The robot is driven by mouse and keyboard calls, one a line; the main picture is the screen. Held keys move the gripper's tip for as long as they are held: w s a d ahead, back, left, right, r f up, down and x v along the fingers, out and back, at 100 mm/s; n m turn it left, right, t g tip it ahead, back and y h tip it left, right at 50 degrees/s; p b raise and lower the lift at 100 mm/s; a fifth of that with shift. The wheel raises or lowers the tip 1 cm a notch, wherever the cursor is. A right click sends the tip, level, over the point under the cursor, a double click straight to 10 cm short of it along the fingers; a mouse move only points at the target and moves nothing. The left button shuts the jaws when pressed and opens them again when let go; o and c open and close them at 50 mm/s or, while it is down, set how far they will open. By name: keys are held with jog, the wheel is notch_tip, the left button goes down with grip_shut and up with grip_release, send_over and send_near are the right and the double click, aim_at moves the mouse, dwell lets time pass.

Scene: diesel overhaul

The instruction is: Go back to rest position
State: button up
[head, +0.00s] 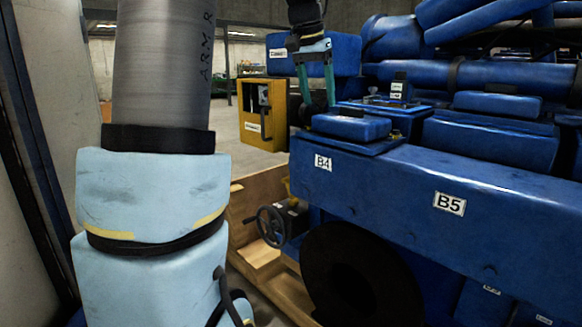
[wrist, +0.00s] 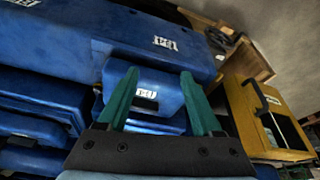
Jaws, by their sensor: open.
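My gripper (head: 316,80) shows at the top centre of the head view, pointing down with two green fingers. It is open, and I see nothing between the fingers. It is above or beside the blue engine block (head: 400,190), near the end labelled B4. In the wrist view the open green fingers (wrist: 160,100) lie over a blue box-shaped cover (wrist: 172,92) with a white label. I cannot tell whether the fingertips touch anything. My light-blue arm fills the left of the head view.
A yellow cabinet (head: 262,113) stands behind the engine; it also shows in the wrist view (wrist: 245,115). A black handwheel (head: 270,226) sticks out at the engine's lower left, near a wooden crate (head: 262,190). Thick blue pipes (head: 480,75) run along the upper right.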

jog(key=s+a+f+n, duration=0.1)
jog(key=s+a+f, duration=0.3)
jog(key=f, duration=0.5)
jog(key=s+a+f+n+y, duration=0.1)
jog(key=s+a+f, duration=0.3)
jog(key=s+f, duration=0.4)
jog(key=s+a+f+n+g+y, duration=0.1)
jog(key=s+a+f+n, duration=0.2)
jog(key=s+a+f, duration=0.2)
notch_tip(320, 180, down, 5)
jog(key=shift+s+r, duration=0.2)
jog(key=shift+s, duration=0.95)
